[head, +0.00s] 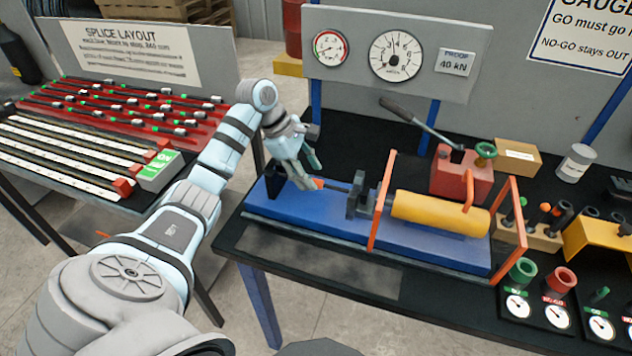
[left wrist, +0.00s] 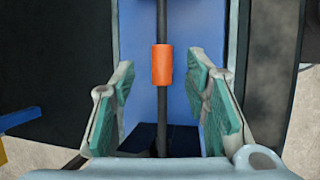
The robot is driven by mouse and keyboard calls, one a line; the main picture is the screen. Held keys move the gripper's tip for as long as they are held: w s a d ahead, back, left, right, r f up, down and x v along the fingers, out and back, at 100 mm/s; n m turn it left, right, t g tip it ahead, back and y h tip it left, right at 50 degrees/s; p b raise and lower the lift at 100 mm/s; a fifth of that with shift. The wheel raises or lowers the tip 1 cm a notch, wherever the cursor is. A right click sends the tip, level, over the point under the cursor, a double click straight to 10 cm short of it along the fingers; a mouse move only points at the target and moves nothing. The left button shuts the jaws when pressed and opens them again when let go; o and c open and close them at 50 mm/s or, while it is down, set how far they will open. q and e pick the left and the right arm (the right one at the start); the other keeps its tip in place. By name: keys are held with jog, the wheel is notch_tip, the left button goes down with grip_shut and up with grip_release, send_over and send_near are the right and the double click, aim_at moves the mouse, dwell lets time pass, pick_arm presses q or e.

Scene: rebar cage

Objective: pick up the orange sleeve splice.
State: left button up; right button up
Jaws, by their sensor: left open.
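The orange sleeve splice (left wrist: 162,65) sits around a dark bar that runs lengthwise above the blue bed of the press. In the head view only a small part of the sleeve (head: 318,183) shows, just beside my fingers. My left gripper (head: 305,170) is open over the left end of the blue bed. In the left wrist view its two green-padded fingers (left wrist: 164,108) stand on either side of the bar, with the sleeve between and slightly beyond them. The fingers do not touch the sleeve in that view. My right gripper is not in view.
The press has a dark clamp block (head: 357,205), orange frame plates (head: 383,200) and a yellow cylinder (head: 440,213) to the right of the sleeve. A red hand pump (head: 460,176) stands behind. A rack of bars (head: 120,112) lies at the left.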

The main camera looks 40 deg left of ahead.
pick_arm(q)
jog(key=x, duration=0.2)
jog(key=shift+w+d+f, duration=0.1)
jog(key=shift+d+f, duration=0.05)
jog(key=shift+f, duration=0.2)
jog(key=shift+c, duration=0.9)
grip_shut()
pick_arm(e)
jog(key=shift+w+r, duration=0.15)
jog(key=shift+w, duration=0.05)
pick_arm(q)
jog(key=shift+r, duration=0.15)
